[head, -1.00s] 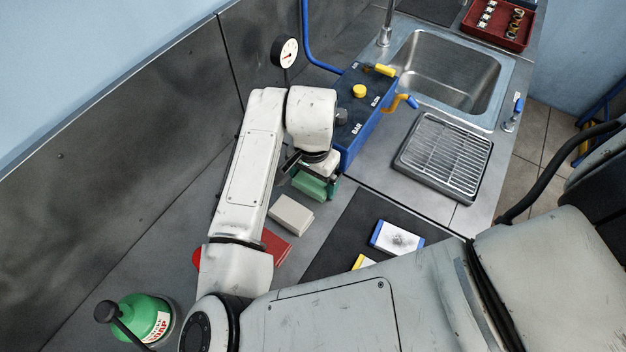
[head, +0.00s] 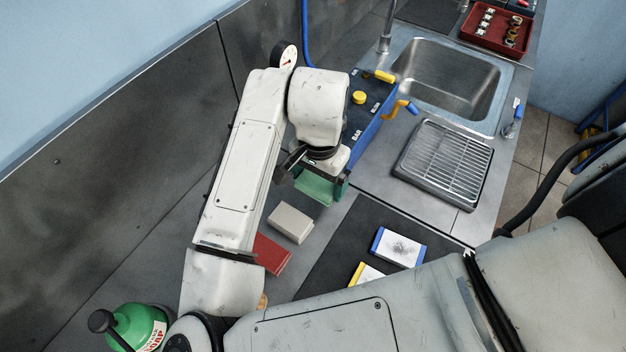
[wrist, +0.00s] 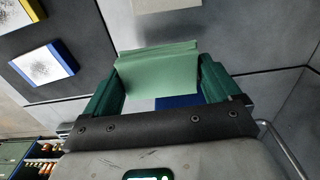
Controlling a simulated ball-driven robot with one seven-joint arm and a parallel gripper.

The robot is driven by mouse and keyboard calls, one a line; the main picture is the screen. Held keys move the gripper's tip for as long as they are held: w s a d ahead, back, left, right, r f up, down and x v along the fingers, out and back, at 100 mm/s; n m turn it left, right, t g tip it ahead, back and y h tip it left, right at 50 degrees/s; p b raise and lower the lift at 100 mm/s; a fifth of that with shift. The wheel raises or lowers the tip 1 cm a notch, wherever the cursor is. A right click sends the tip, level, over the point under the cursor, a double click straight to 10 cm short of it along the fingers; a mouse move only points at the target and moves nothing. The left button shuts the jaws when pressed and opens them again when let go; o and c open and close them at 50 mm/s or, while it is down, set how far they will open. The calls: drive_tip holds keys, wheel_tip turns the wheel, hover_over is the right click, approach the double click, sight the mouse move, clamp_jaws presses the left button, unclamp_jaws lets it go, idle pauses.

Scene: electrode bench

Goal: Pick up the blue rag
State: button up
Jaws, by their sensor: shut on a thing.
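My gripper (head: 322,188) is above the counter beside the blue box, fingers pointing down. In the wrist view its green fingers (wrist: 160,85) are shut on a folded pale green rag (wrist: 158,70). The rag also shows below the wrist in the head view (head: 313,187). I see no rag that is clearly blue. A small blue patch (wrist: 178,101) shows past the green rag in the wrist view; I cannot tell what it is. A grey folded piece (head: 291,223) and a red one (head: 271,254) lie on the counter below left of the gripper.
A blue box (head: 366,115) with yellow fittings stands close behind the gripper. Beyond are a sink (head: 450,75) and drain rack (head: 440,163). Blue-edged (head: 398,247) and yellow-edged (head: 366,273) pads lie on a dark mat. A green soap bottle (head: 135,325) stands bottom left.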

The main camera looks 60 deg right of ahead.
sight(325, 192)
drive_tip(key=s+r, duration=0.1)
drive_tip(key=s+a+r, duration=0.1)
drive_tip(key=r, duration=0.1)
drive_tip(key=shift+s+a+r, duration=0.15)
drive_tip(key=shift+s+a, duration=0.05)
drive_tip(key=s+a+r+b, duration=0.2)
drive_tip(key=s+a+r, duration=0.1)
drive_tip(key=s, duration=0.4)
drive_tip(key=shift+s+a+r, duration=0.25)
drive_tip(key=shift+a+r, duration=0.15)
drive_tip(key=shift+a, duration=0.35)
drive_tip(key=o, duration=0.6)
drive_tip(key=c, duration=0.4)
drive_tip(key=shift+c, duration=0.2)
drive_tip(key=shift+d, duration=0.15)
